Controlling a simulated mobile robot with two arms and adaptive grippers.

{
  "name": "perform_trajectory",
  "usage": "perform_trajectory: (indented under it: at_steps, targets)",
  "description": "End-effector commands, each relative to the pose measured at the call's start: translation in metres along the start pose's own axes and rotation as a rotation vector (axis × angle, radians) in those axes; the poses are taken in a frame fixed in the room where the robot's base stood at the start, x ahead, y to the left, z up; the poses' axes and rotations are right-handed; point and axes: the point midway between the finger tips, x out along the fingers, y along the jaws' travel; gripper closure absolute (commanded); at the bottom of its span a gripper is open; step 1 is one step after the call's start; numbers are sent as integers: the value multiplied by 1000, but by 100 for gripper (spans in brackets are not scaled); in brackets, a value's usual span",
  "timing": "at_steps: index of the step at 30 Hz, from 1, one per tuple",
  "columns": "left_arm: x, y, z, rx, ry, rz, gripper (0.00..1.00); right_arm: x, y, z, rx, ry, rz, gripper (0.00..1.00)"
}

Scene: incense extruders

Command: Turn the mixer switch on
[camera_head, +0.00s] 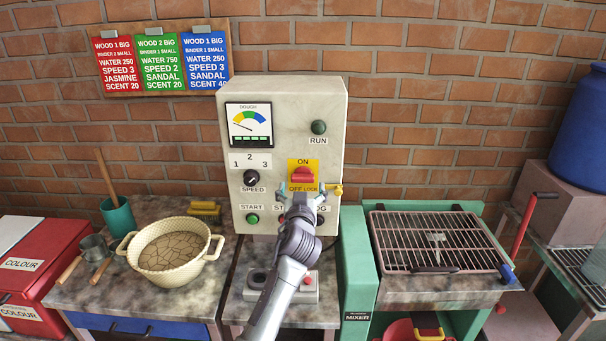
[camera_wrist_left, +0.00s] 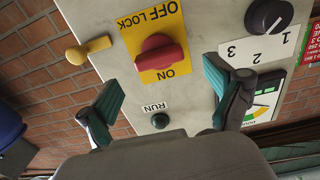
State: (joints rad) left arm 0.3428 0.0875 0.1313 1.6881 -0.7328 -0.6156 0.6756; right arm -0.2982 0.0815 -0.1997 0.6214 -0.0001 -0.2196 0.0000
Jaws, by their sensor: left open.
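The mixer switch is a red rotary knob (camera_head: 303,174) on a yellow plate (camera_head: 312,164) on the grey control box (camera_head: 280,97). The plate reads ON above and OFF LOCK below. My left gripper (camera_head: 302,198) is open in front of the box, just below the knob. In the left wrist view, upside down, the red knob (camera_wrist_left: 160,54) shows between and beyond the two teal fingertips (camera_wrist_left: 164,77), with no contact visible. I cannot tell which label the knob points to. My right gripper is not in view.
A yellow-tipped lever (camera_head: 336,190) sits close to the right of my gripper; it also shows in the left wrist view (camera_wrist_left: 88,47). The speed dial (camera_head: 252,178) and RUN lamp (camera_head: 318,127) are on the box. A pot (camera_head: 170,250) and a metal grill (camera_head: 435,240) stand either side.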

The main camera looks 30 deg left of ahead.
Motion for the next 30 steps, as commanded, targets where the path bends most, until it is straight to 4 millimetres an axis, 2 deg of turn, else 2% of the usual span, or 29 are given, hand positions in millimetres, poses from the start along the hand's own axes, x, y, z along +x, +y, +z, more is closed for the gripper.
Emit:
perform_trajectory:
  at_steps: [3,9,15,22,23,30]
  targets:
    - [23,0,-3,4,0,-1,8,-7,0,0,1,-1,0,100]
    - [48,0,-1,3,0,-1,8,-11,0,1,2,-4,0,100]
    - [57,0,0,0,0,0,8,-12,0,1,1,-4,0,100]
    - [58,0,0,1,0,0,8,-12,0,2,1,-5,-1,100]
    - [58,0,0,1,0,0,10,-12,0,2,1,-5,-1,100]
    - [57,0,1,1,0,0,50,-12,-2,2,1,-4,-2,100]
